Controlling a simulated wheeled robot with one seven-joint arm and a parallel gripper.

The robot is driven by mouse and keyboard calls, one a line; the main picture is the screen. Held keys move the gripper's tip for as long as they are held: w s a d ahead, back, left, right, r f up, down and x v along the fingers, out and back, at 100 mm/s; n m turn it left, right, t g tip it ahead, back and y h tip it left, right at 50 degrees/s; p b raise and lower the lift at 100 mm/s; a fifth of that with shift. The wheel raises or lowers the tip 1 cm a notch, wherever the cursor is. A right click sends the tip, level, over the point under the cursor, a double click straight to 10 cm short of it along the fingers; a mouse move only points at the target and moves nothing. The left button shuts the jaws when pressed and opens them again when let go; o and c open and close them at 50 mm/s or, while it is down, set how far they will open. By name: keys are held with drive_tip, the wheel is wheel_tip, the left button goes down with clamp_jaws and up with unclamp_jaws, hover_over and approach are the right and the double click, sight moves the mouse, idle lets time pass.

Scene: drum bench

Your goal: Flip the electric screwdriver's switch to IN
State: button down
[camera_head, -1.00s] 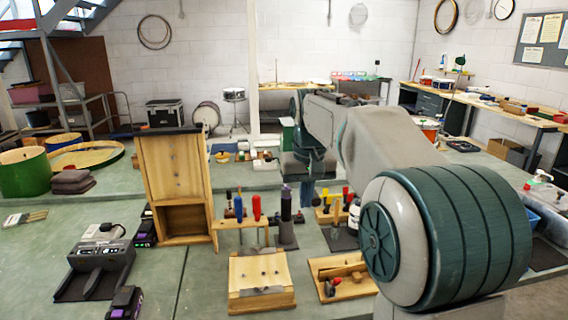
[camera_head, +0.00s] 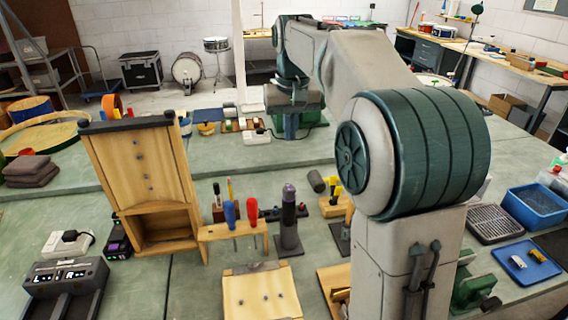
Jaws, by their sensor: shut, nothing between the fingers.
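A dark upright tool with a purple top (camera_head: 289,215), which looks like the electric screwdriver, stands in a dark base on the bench, right of the tool rack. Its switch is too small to make out, so its setting cannot be told. My gripper (camera_head: 291,128) points down at the end of my arm, above and behind the tool in the picture and apart from it. It is shut and looks empty; its fingertips are small and dark here.
A wooden rack (camera_head: 234,232) with blue and red screwdrivers stands just left of the tool. A tall wooden cabinet (camera_head: 142,175) is further left. A wooden block (camera_head: 262,294) lies in front.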

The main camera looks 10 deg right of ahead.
sight(288, 184)
drive_tip(key=shift+s, duration=0.15)
drive_tip(key=shift+f, duration=0.1)
drive_tip(key=f, duration=0.4)
drive_tip(key=w+f+p, duration=0.1)
drive_tip(key=f, duration=0.4)
drive_tip(key=w+f, duration=0.1)
drive_tip(key=f, duration=0.3)
drive_tip(key=shift+f, duration=0.4)
drive_tip(key=shift+p, duration=0.3)
